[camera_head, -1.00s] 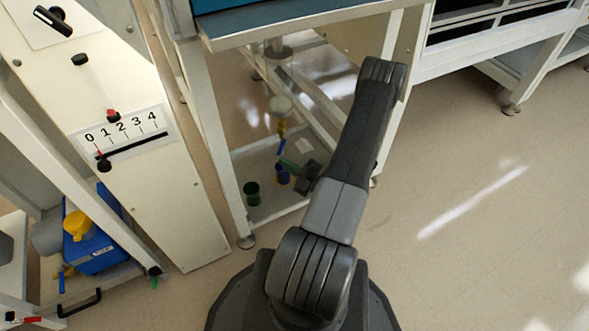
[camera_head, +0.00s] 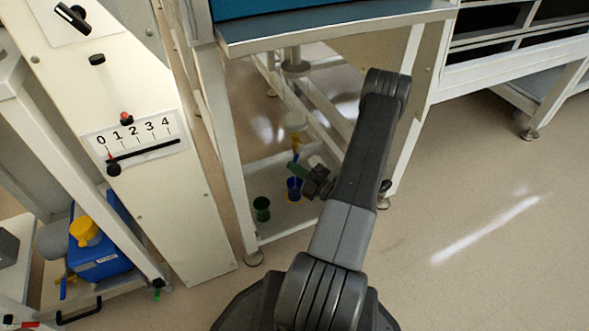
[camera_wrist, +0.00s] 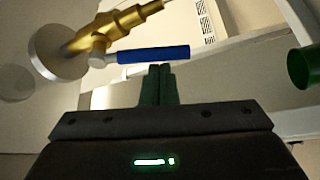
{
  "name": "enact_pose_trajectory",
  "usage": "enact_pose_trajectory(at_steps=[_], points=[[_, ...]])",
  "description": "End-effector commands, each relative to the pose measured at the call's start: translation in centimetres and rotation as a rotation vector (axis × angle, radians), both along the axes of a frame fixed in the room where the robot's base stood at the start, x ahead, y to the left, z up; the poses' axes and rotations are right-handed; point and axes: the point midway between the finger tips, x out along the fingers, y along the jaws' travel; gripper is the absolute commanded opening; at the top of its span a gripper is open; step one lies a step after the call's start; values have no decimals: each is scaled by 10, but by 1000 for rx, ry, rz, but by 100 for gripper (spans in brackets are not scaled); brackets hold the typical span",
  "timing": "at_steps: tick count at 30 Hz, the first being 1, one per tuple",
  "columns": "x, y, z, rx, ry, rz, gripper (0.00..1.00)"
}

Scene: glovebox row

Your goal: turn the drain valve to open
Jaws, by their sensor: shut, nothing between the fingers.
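The drain valve has a brass body (camera_wrist: 118,26) with a pale round flange behind it. Its blue lever handle (camera_wrist: 153,54) lies nearly level in the wrist view, reaching right from a pale hub. In the head view the brass valve (camera_head: 296,141) is small, under the glovebox, and its lever is hard to make out. My gripper (camera_wrist: 160,70) has its green fingers together with nothing between them. The fingertips are right beside the lever's lower side in the wrist view; I cannot tell whether they touch. My gripper also shows in the head view (camera_head: 293,165).
White frame legs (camera_head: 236,165) flank the opening. A panel with a 0–4 slider scale (camera_head: 135,140) stands left. The floor at right is clear.

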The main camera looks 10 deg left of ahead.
Motion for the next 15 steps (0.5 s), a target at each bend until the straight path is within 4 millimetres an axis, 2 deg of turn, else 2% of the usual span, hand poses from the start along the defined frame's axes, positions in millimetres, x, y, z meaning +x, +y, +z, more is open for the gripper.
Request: enact_pose_trajectory(at_steps=[9, 15], points=[[11, -15, -3, -243, -172, -2, 0], [14, -20, -8, -332, -235, -1, 0]])
